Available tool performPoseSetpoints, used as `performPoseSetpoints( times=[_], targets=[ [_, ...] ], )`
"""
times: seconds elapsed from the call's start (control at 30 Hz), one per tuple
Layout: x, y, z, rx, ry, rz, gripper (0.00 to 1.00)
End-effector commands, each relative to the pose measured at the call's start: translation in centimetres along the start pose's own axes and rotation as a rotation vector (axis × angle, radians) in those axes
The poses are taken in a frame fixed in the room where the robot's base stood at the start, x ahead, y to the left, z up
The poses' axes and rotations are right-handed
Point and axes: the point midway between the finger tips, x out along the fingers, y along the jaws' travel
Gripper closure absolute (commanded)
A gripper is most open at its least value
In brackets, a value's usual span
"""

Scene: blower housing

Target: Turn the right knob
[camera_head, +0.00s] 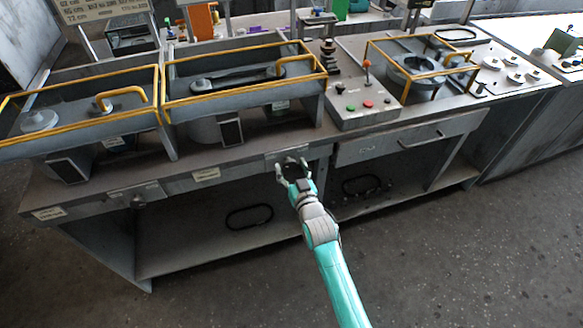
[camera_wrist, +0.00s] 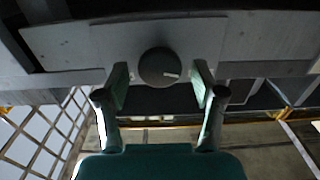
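The right knob (camera_wrist: 159,66) is a round dark disc with a short pale mark near its edge, on a grey plate (camera_wrist: 95,45) of the bench front. My gripper (camera_wrist: 161,82) is open, one finger on each side of the knob. A gap shows between the knob and each finger. In the head view my gripper (camera_head: 292,165) is at the bench's front edge, and it hides most of the right knob there. Another knob (camera_head: 138,201) shows on a plate at the left of the front edge.
The workbench (camera_head: 240,158) carries yellow-railed trays (camera_head: 240,88) and a control box (camera_head: 360,105) with coloured buttons. A drawer (camera_head: 405,140) is right of my gripper. Below is an open shelf (camera_head: 190,245) with a black ring (camera_head: 249,216). The floor in front is clear.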

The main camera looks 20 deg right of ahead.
Motion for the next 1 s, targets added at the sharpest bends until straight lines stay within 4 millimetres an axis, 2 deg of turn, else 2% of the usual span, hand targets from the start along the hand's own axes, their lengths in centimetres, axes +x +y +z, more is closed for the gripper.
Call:
performPoseSetpoints(
  times=[0.03,0.2,0.23,0.7,0.73,0.8,1.0],
  targets=[
    [-0.01,0.0,0.0,0.0,0.0,0.0,0.46],
    [-0.01,0.0,-0.01,0.0,0.0,0.0,0.88],
    [-0.01,0.0,-0.01,0.0,0.0,0.0,0.91],
    [-0.02,0.03,-0.02,0.053,0.0,0.0,0.91],
    [-0.02,0.03,-0.02,0.053,0.0,0.0,0.48],
    [-0.02,0.03,-0.02,0.053,0.0,0.0,0.31],
    [-0.02,0.03,-0.02,0.053,0.0,0.0,0.31]
  ],
)
